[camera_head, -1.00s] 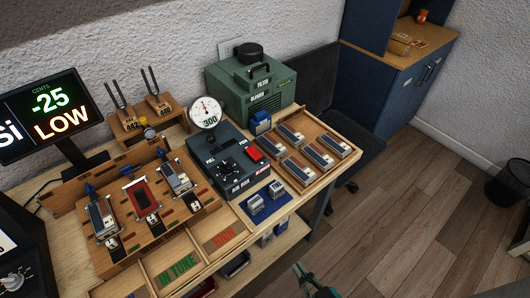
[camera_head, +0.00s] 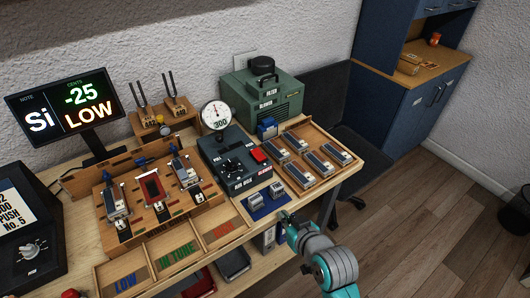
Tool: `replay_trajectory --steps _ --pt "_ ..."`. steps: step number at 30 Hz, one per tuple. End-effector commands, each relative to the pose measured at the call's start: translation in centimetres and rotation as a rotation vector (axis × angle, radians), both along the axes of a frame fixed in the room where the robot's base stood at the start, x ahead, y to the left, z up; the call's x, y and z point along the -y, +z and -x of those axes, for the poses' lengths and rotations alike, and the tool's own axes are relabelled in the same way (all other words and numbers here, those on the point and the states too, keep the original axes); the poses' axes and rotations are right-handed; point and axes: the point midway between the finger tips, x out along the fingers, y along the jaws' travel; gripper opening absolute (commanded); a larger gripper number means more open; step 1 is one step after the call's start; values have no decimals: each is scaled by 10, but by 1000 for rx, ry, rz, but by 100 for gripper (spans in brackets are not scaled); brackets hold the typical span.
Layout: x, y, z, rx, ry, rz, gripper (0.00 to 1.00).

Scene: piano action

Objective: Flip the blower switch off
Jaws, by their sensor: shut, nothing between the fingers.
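The green blower (camera_head: 262,94) stands behind the air box, with a black knob on top. My gripper (camera_head: 284,215) is at the bench's front edge, by the blue mat (camera_head: 262,209). It is shut and empty, in front of the switch and apart from it.
Two small grey blocks stand on the blue mat, between my gripper and the air box. A wooden tray (camera_head: 342,173) of grey reed blocks lies to the right. A round gauge (camera_head: 215,115) rises behind the air box. Open floor is at right.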

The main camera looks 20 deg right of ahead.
Motion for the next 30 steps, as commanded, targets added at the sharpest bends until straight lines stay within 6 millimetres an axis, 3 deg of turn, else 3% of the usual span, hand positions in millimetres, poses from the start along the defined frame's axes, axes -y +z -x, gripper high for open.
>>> replay_trajectory --steps 6,18,24,30 --pt "-1 30 -38 -20 37 8 0" --pt "-4 100 -95 -66 121 38 0" --pt "-3 143 -116 -92 165 62 0" --pt "-3 175 -127 -113 198 86 0"
